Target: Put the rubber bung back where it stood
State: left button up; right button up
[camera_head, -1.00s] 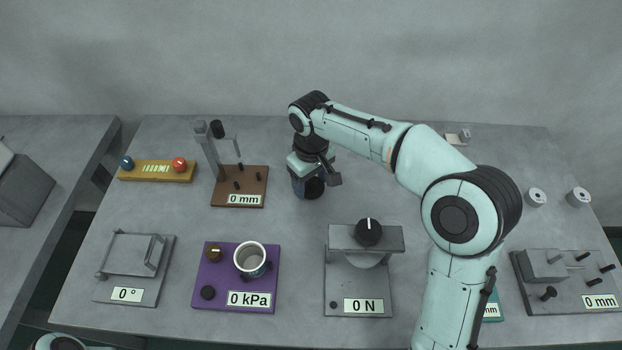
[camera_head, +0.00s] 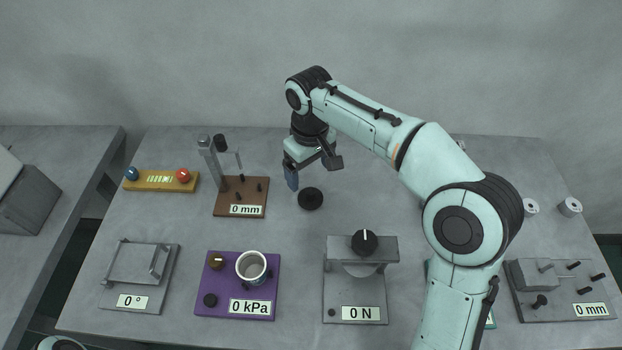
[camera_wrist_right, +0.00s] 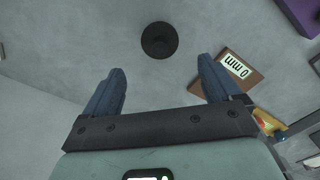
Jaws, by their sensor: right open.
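The rubber bung, a round black piece (camera_head: 311,198), stands on the bare grey table to the right of the brown 0 mm plate in the head view. In the right wrist view the bung (camera_wrist_right: 159,40) shows as a dark disc beyond the fingertips, with nothing around it. My right gripper (camera_head: 294,181) is above the table, just behind and left of the bung and apart from it. In the right wrist view its two blue fingers (camera_wrist_right: 161,70) are wide apart and empty. One finger is mostly hidden in the head view. My left gripper is out of view.
The brown plate (camera_head: 226,211) with its post is left of the bung. The purple 0 kPa plate (camera_head: 212,282) holding a metal cup (camera_head: 251,267) and the grey 0 N device (camera_head: 338,290) stand nearer the front. The table around the bung is clear.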

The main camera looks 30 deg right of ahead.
jog(key=shift+r+p, duration=0.35)
jog(key=shift+r, duration=1.4)
